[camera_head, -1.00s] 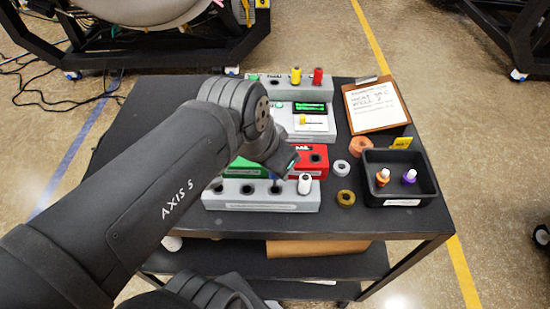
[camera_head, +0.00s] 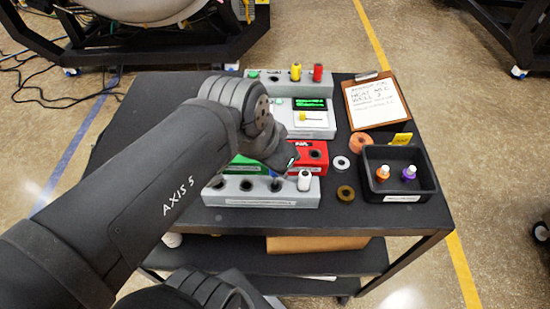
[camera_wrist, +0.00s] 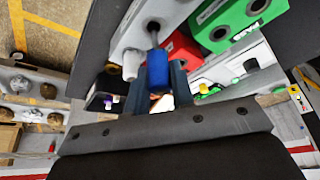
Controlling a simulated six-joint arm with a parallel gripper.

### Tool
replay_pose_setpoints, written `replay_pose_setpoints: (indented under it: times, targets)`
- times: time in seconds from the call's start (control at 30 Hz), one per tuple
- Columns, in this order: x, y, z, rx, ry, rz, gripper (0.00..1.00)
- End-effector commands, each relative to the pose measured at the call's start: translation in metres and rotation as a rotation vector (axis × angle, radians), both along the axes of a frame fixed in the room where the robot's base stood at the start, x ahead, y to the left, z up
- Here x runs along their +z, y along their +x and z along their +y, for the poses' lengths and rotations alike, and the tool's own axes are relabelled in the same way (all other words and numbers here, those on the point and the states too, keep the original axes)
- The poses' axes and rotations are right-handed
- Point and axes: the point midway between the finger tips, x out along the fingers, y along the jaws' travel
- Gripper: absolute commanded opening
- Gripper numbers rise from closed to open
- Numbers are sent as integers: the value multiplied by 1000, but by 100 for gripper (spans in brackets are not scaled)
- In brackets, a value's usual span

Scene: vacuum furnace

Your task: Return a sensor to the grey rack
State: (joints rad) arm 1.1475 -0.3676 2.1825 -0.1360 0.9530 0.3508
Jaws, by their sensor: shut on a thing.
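My gripper (camera_wrist: 158,85) is shut on a blue sensor (camera_wrist: 158,78), with a finger on each side of its cap. The sensor's thin stem points at a hole in the front grey rack (camera_wrist: 128,38); I cannot tell how deep it sits. In the head view the blue sensor (camera_head: 276,185) shows as a small patch at the front grey rack (camera_head: 235,198), left of a white sensor (camera_head: 304,180). My wrist hides the fingers there. A back grey rack (camera_head: 290,88) holds a green, a yellow (camera_head: 295,72) and a red sensor (camera_head: 318,72).
A red block (camera_head: 318,157) and a green block (camera_head: 245,165) stand just behind the front rack. A black tray (camera_head: 428,192) at right holds an orange and a purple sensor. Loose rings (camera_head: 345,193) and a clipboard (camera_head: 375,101) lie near it.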

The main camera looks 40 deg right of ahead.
Motion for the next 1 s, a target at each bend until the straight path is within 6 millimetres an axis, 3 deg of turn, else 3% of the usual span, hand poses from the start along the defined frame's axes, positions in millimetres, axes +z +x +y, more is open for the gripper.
replay_pose_setpoints:
  times: [1.0]
  targets:
    - [-25, 0, 0, 0, -1, 0, 0]
